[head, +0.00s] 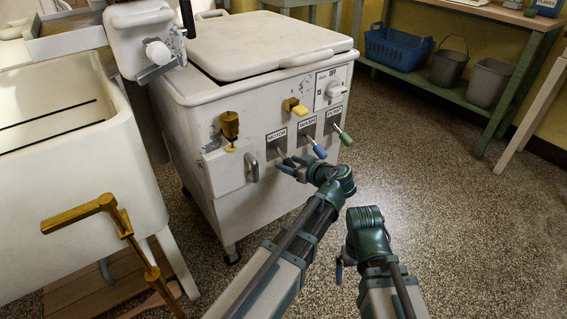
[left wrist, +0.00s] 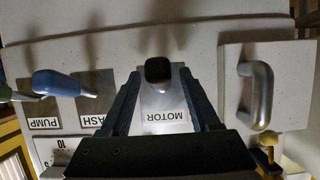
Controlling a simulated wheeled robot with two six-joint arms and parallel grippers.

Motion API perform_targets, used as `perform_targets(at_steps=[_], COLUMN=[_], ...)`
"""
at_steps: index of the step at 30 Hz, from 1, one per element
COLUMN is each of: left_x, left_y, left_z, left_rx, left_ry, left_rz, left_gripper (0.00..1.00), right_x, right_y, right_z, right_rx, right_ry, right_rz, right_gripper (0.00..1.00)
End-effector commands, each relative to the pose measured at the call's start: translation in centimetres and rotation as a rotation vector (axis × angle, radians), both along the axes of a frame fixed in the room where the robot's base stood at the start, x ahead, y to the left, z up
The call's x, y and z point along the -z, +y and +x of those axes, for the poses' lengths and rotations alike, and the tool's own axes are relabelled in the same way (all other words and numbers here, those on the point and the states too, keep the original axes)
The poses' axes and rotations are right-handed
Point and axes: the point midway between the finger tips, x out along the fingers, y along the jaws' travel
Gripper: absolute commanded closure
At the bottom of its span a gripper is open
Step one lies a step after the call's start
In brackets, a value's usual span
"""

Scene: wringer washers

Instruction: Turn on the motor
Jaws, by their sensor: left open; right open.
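The white wringer washer (head: 240,110) has a front panel with three levers labelled MOTOR, WASH and PUMP. The MOTOR lever's dark knob shows in the left wrist view (left wrist: 158,69), above its upside-down MOTOR plate (left wrist: 164,113).
The blue WASH lever (head: 318,150) and green PUMP lever (head: 342,135) stand close to the right of MOTOR. A metal handle (head: 252,167) is to its left. A dial (head: 335,90) is above. A white tub (head: 65,150) stands left; the speckled floor is clear right.

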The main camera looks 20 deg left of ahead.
Motion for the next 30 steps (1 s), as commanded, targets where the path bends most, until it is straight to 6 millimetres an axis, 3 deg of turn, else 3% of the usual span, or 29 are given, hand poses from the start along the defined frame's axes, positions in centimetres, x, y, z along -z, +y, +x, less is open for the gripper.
perform_targets(at_steps=[5,15,30], left_x=[-0.04,-0.04,-0.03], left_y=[0.0,0.02,0.03], left_z=[-0.01,-0.01,0.0], left_rx=[0.0,0.0,0.0], left_ry=[0.0,0.0,0.0], left_rz=[0.0,0.0,0.0], left_gripper=[0.39,1.0,1.0], right_x=[-0.04,-0.04,-0.04], right_y=[-0.01,-0.01,-0.01], right_z=[-0.01,-0.01,-0.01], right_rx=[0.0,0.0,0.0], right_ry=[0.0,0.0,0.0], right_rz=[0.0,0.0,0.0], right_gripper=[0.0,0.0,0.0])
